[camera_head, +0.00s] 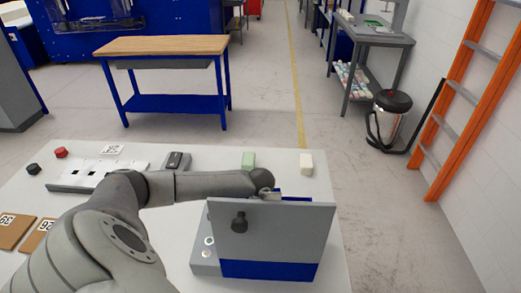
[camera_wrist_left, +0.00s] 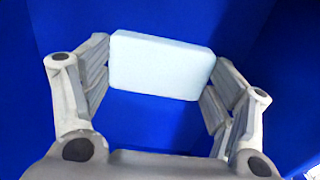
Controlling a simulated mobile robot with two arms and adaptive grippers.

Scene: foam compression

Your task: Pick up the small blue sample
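The small pale blue sample (camera_wrist_left: 162,65) is a flat block with rounded edges. In the left wrist view it lies between the two fingers of my left gripper (camera_wrist_left: 163,70), inside a space with plain blue walls. The fingers are spread about as wide as the block and its sides look very close to them. I cannot tell whether they press on it. In the head view my left arm reaches behind the raised grey panel of a grey-and-blue machine (camera_head: 275,228). The panel hides the sample and most of that gripper. My right gripper is not in view.
A green block (camera_head: 248,160) and a whitish block (camera_head: 306,163) stand behind the machine on the white table (camera_head: 185,225). A dark device (camera_head: 176,160), a grey tray (camera_head: 85,176), red and black knobs, and brown numbered plates (camera_head: 12,229) are to the left. Blue walls closely surround the gripper.

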